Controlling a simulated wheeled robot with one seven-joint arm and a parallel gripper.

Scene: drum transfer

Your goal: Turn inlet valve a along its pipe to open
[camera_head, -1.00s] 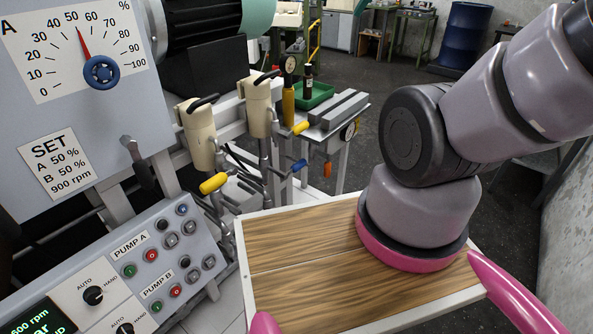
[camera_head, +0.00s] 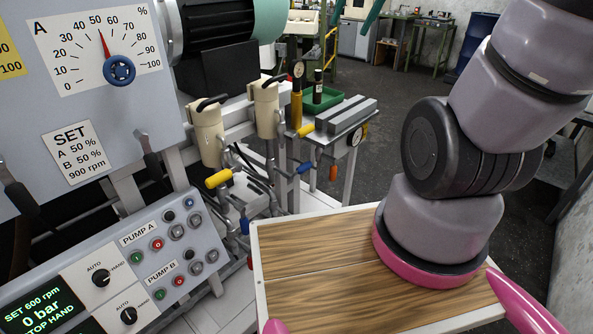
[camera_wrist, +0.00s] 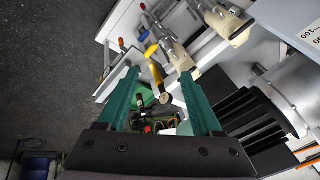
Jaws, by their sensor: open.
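Pipe valves with coloured handles stand below two cream cylinders in the head view; I cannot tell which is inlet valve a. A yellow handle (camera_head: 218,179) is at the near cylinder and another yellow handle (camera_head: 305,130) at the far one. Blue handles show lower, at the far side (camera_head: 304,167) and near side (camera_head: 244,226). My gripper (camera_wrist: 160,73) is open and empty in the wrist view, its green fingers apart. A yellow handle (camera_wrist: 151,50) shows just beyond the fingertips, apart from them. In the head view, only the green fingers (camera_head: 356,14) show at the top edge.
The cream cylinders (camera_head: 207,138) (camera_head: 267,110) carry black levers. A pump panel (camera_head: 140,255) and a dial board (camera_head: 95,45) stand at left. A green tray (camera_head: 322,100) with a bottle and a yellow gauge body (camera_head: 297,108) stand behind. Open floor lies beyond.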

